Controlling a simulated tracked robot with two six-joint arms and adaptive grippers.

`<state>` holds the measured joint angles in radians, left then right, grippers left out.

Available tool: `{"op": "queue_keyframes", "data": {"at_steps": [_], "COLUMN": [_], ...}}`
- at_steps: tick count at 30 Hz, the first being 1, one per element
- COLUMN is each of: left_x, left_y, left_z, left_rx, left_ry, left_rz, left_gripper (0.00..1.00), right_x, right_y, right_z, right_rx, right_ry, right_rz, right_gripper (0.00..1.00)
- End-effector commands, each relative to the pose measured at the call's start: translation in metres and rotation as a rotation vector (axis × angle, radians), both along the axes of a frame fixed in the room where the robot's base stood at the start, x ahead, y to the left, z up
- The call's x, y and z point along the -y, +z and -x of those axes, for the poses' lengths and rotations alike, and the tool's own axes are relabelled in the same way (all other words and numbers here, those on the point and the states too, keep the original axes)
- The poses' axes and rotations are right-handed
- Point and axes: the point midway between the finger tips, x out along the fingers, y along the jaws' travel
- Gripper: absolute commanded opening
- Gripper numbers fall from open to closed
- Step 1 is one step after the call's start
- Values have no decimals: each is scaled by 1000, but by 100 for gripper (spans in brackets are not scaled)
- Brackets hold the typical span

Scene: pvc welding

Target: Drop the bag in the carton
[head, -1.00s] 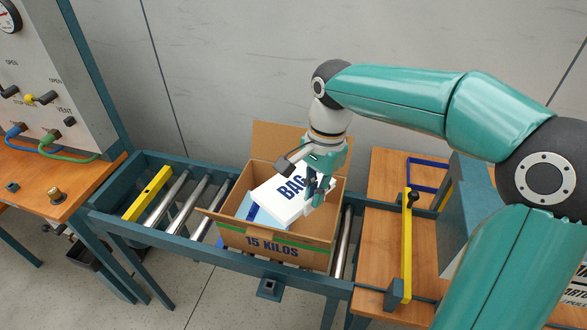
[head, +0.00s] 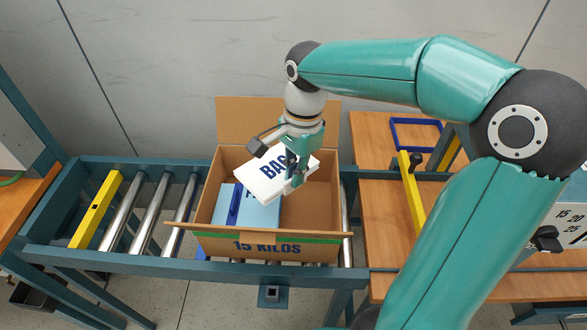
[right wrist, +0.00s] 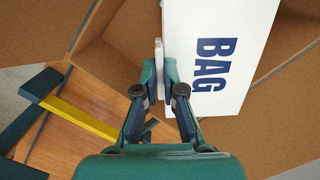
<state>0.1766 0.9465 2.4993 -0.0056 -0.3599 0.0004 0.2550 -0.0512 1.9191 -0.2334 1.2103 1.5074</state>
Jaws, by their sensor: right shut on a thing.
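The white bag (head: 262,185), lettered BAG in blue, is tilted over the open mouth of the brown carton (head: 215,246). My right gripper (head: 294,178) is shut on the bag's right part. In the right wrist view the bag (right wrist: 225,60) is between the fingers (right wrist: 165,75), with carton walls around it. The carton, marked 15 KILOS, stands on the roller conveyor with its flaps open. A light blue item (head: 262,215) lies inside, partly hidden by the bag. I cannot tell whether the bag touches it. My left gripper is not in view.
The roller conveyor (head: 110,258) has a yellow bar (head: 96,209) across its left part. At right is a wooden table (head: 390,240) with a yellow bar (head: 411,195) and a blue frame (head: 416,134). Bare rollers lie left of the carton.

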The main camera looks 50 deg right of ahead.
Motion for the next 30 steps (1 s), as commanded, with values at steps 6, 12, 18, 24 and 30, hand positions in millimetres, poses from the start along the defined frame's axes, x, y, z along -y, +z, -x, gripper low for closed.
{"op": "queue_keyframes", "data": {"at_steps": [6,12,18,24,30], "left_x": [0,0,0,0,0], "left_y": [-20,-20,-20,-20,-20], "left_z": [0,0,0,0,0], "left_rx": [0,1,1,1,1], "left_ry": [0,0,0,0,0], "left_rz": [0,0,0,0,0], "left_gripper": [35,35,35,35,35], "right_x": [-2,-2,-3,-3,-3], "right_y": [-22,-23,-22,-23,-22], "right_z": [-2,-3,-3,-3,-3], "right_rx": [1,1,1,0,0], "right_ry": [6,8,9,10,10], "right_rz": [0,0,0,0,0], "right_gripper": [0,0,19,37,37]}}
